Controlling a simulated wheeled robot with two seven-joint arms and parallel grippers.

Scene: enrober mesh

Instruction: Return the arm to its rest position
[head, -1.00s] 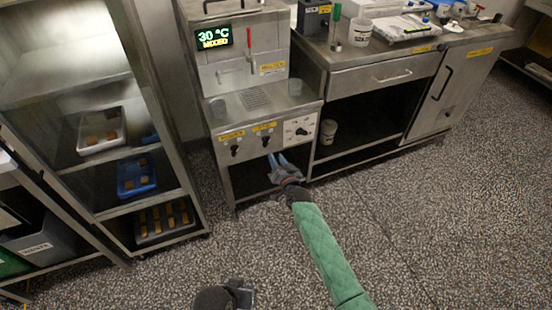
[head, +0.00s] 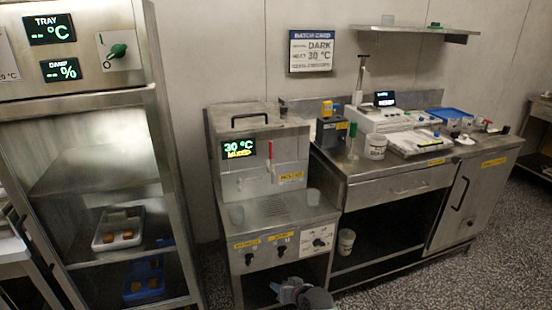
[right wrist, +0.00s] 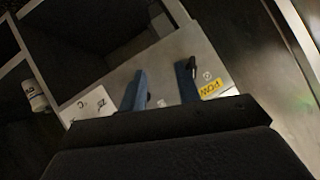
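My right gripper (head: 290,289) shows at the bottom edge of the head view, low in front of the steel machine (head: 270,208); most of its arm is cut off. In the right wrist view its two blue fingers stand apart with nothing between them, so the gripper (right wrist: 161,70) is open and empty. Beyond the fingers is the machine's front panel (right wrist: 117,82) with yellow and white labels. I cannot tell the exact gap to the panel. My left gripper is not in view.
A steel rack with trays (head: 119,229) stands at the left. A steel counter (head: 385,178) at the right carries a scale, a white tub (head: 375,147) and tools. Open speckled floor (head: 500,225) lies at the right.

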